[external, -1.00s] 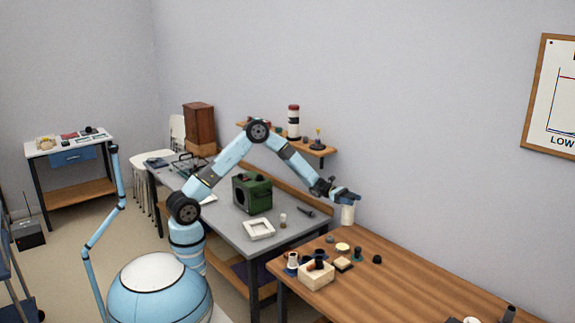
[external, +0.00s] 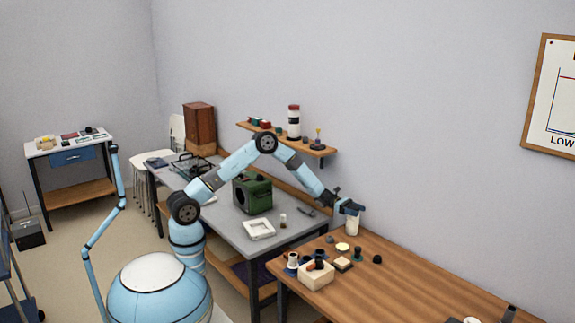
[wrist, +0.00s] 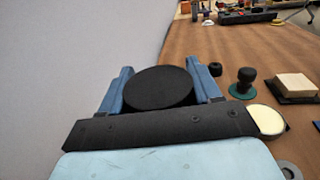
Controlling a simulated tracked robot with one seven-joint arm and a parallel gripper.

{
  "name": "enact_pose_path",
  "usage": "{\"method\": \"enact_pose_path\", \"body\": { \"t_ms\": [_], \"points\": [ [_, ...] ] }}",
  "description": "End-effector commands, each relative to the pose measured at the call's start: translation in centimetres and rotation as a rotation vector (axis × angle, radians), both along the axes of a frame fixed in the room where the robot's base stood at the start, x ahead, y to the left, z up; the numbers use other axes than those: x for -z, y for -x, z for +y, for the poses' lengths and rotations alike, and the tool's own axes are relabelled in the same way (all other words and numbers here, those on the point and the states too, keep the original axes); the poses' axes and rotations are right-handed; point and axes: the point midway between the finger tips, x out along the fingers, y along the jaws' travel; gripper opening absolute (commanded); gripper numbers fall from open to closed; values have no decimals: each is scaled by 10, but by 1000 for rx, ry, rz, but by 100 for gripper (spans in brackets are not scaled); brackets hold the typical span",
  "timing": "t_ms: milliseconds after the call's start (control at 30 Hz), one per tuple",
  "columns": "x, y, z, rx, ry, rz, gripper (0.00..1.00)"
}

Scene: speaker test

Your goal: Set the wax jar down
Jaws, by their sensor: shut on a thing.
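The wax jar (external: 352,225) is a pale cylinder held upright below my gripper (external: 351,208) at the back left of the wooden bench (external: 420,268). In the wrist view my gripper (wrist: 160,70) has its two blue fingers on either side of the jar's round black lid (wrist: 158,88). The fingers are shut on the jar. The jar's bottom is at or just above the bench top; I cannot tell whether it touches. The jar's body is hidden under the lid in the wrist view.
A yellow-topped round dish (external: 342,247), a dark knob on a green base (external: 357,254), a block on a dark plate (external: 342,264) and a light wooden box (external: 316,275) stand close in front. The wall is close behind. The bench to the right is mostly clear.

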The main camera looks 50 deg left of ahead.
Motion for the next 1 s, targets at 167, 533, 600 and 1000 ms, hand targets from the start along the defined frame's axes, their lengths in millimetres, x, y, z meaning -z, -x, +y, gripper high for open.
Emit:
{"method": "enact_pose_path", "body": {
  "t_ms": [167,533,600,1000],
  "points": [
    [0,0,0,0,0,0,78],
    [0,0,1,-1,0,0,89],
    [0,0,4,-1,0,0,89],
    [0,11,69,-3,-1,1,89]
  ]
}}
